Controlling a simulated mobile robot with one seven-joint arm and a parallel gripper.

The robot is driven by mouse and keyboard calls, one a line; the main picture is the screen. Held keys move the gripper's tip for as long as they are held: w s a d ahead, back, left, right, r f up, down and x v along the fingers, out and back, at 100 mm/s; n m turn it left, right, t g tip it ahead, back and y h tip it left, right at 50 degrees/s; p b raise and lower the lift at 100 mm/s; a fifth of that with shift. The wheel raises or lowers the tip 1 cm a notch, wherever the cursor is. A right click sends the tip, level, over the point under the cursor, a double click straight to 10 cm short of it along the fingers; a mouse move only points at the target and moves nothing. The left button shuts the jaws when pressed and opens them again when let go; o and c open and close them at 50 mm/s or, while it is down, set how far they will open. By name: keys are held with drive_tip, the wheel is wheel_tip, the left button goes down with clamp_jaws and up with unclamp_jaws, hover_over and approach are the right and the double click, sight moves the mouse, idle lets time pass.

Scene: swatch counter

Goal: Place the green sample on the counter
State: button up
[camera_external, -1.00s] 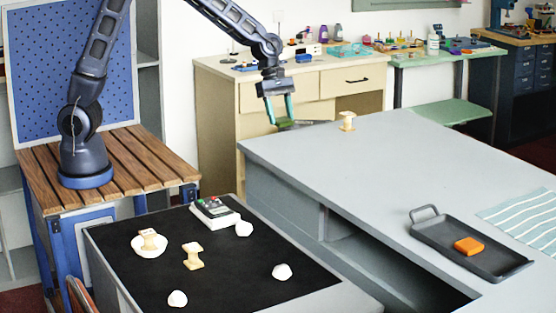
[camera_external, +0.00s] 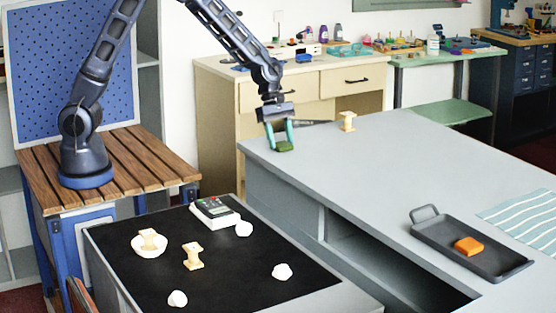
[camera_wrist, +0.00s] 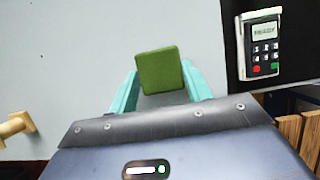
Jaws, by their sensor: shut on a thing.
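The green sample (camera_wrist: 160,71) is a small flat square block between the teal fingers of my gripper (camera_wrist: 161,88) in the wrist view. In the external view my gripper (camera_external: 280,137) is shut on the green sample (camera_external: 284,146) at the far left end of the grey counter (camera_external: 360,180). The sample is at or very close to the counter top; I cannot tell whether it touches. The counter's pale grey top (camera_wrist: 60,60) fills much of the wrist view behind the sample.
A cream spool-shaped piece (camera_external: 347,121) stands on the counter near its back edge. A dark tray (camera_external: 460,230) with an orange block (camera_external: 468,245) and a striped cloth (camera_external: 525,218) lie at the right. A card terminal (camera_external: 214,208) sits on the black mat (camera_external: 235,280). The counter's middle is clear.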

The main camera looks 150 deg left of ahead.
drive_tip(key=shift+f, duration=0.1)
drive_tip(key=o, duration=0.9)
drive_tip(key=shift+o, duration=0.2)
drive_tip(key=v, duration=1.2)
